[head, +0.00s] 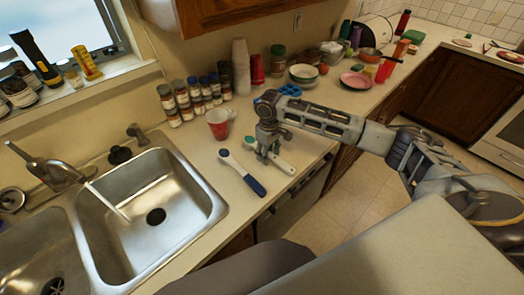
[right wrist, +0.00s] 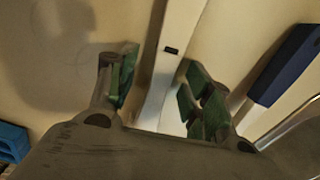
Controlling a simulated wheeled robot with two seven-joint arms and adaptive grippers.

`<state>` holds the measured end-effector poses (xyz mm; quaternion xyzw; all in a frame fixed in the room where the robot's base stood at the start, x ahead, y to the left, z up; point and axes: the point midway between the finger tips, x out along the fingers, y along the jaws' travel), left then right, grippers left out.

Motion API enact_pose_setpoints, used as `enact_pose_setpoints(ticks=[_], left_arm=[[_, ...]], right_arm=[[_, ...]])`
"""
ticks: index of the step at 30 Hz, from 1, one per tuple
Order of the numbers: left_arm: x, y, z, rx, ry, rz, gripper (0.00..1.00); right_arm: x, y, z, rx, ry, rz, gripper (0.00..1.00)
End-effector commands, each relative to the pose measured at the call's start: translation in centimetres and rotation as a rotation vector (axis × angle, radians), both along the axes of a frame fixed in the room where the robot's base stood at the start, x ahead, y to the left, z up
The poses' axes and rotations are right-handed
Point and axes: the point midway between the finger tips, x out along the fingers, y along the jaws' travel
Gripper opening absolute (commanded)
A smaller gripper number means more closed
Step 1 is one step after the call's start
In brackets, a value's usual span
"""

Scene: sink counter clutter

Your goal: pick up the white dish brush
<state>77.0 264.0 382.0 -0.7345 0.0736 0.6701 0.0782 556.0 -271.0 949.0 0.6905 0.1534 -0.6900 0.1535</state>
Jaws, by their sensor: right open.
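The white dish brush (head: 284,167) lies on the counter to the right of the sink, its teal-marked head partly hidden behind my right gripper. My right gripper (head: 268,154) points down over the brush, open. In the right wrist view, the white handle (right wrist: 178,45) passes between the two spread green-padded fingers of the gripper (right wrist: 156,80). I cannot tell whether a finger touches it. My left gripper is not in view.
A blue-and-white brush (head: 243,173) lies close on the left. A red cup (head: 218,124), spice jars (head: 196,97) and stacked cups (head: 241,68) stand behind. A blue item (head: 290,90) lies beyond my arm. The steel sink (head: 150,200) is left.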

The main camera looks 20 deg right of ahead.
Motion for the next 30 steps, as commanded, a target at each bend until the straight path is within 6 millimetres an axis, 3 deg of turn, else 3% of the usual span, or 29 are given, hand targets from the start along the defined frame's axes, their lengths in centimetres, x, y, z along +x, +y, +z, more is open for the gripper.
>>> enact_pose_setpoints(ticks=[11,23,30], left_arm=[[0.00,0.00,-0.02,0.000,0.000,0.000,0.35],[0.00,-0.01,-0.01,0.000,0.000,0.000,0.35],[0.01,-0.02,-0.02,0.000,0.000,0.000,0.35]], right_arm=[[-0.01,0.00,0.01,0.000,0.000,0.000,0.50],[0.00,-0.01,0.02,0.000,0.001,0.000,0.01],[0.01,-0.02,0.06,0.000,0.000,0.000,0.00]])
